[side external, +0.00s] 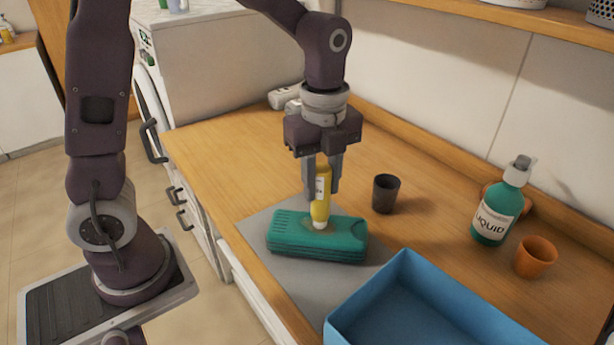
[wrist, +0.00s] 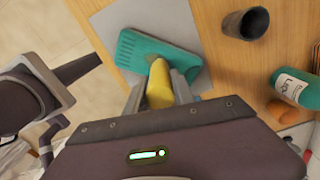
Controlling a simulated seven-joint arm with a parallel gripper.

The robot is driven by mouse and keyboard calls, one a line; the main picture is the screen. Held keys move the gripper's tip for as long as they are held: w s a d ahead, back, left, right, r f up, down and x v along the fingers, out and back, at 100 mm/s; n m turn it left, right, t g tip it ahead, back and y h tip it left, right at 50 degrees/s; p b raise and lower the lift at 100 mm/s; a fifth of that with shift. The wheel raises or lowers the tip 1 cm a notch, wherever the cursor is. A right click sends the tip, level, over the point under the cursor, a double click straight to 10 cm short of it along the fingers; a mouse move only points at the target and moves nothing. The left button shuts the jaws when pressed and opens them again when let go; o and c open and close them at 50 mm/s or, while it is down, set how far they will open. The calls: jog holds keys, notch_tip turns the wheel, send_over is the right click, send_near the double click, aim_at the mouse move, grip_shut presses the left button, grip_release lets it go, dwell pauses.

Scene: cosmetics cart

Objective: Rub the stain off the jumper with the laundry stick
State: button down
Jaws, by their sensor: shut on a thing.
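The laundry stick (side external: 321,205) is a yellow tube with a pale tip and a label. My gripper (side external: 322,190) is shut on it and holds it roughly upright, tip down, over the folded green jumper (side external: 290,233). The tip is at the jumper's top, at a brownish stain (side external: 333,225); I cannot tell whether it presses on the cloth. In the wrist view the stick (wrist: 159,85) sits between my fingers, with the jumper (wrist: 135,50) beyond it. Part of the stain is hidden by the stick.
The jumper lies on a grey mat (side external: 262,222) on the wooden counter. A dark cup (side external: 385,194) stands just right of it. A blue bin (side external: 400,310) is at the front. A green liquid bottle (side external: 497,210) and an orange cup (side external: 535,257) stand at the right.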

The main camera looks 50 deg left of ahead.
jog(key=s+a+r, duration=0.2)
jog(key=a+r, duration=0.1)
jog(key=r, duration=0.5)
jog(key=shift+s, duration=0.4)
dwell(1.0)
jog(key=shift+f, duration=0.1)
dwell(0.6)
notch_tip(320, 180, down, 8)
jog(key=shift+w+d, duration=2.65)
jog(key=shift+d, duration=0.2)
jog(key=shift+s+a, duration=2.6)
jog(key=shift+a, duration=0.2)
notch_tip(320, 180, up, 8)
